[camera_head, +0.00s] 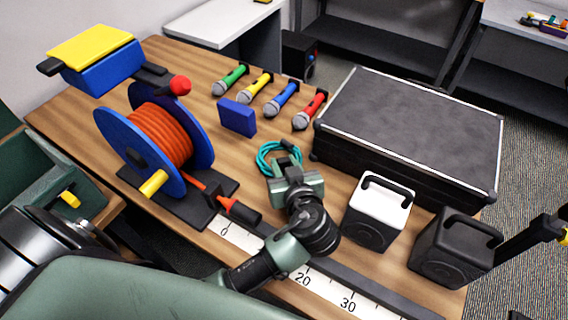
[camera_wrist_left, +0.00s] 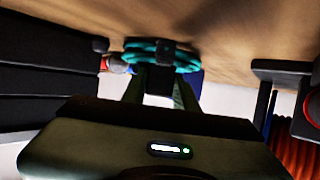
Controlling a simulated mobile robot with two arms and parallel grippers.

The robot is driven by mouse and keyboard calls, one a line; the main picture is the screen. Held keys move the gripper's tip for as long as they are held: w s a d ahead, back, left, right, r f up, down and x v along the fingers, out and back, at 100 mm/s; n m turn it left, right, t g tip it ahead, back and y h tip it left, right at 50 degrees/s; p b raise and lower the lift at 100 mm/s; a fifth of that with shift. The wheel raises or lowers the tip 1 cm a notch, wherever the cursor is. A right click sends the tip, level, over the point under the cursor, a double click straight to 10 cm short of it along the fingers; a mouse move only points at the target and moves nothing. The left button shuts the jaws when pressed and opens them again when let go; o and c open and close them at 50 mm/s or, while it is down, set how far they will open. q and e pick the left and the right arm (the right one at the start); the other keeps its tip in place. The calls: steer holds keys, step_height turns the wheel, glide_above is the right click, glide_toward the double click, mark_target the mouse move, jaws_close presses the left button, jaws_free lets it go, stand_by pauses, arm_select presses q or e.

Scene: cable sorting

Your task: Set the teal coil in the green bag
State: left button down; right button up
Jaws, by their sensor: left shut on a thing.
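The teal coil (camera_head: 264,162) is a looped cable with a black strap on the wooden table, left of the big black case. My left gripper (camera_head: 287,165) is at its near right side and shut on it. In the left wrist view the teal coil (camera_wrist_left: 137,52) shows at the fingertips of my left gripper (camera_wrist_left: 160,75), close to the table top; I cannot tell whether it touches it. A dark green open container (camera_head: 30,165) with a yellow clasp stands at the left edge, partly cut off; it may be the green bag. My right gripper is not in view.
An orange cable reel (camera_head: 163,135) with blue flanges stands left of the coil. Several microphones (camera_head: 283,97) and a blue box (camera_head: 237,117) lie behind it. A black case (camera_head: 410,120), a white speaker (camera_head: 378,212) and a black speaker (camera_head: 450,250) stand to the right.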

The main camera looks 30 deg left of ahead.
arm_select(q)
steer(key=shift+s+d+r, duration=0.1)
steer(key=shift+s+d, duration=0.05)
steer(key=shift+s, duration=0.05)
steer(key=shift+s+d, duration=0.1)
steer(key=shift+s, duration=0.05)
steer(key=c, duration=1.1)
jaws_free()
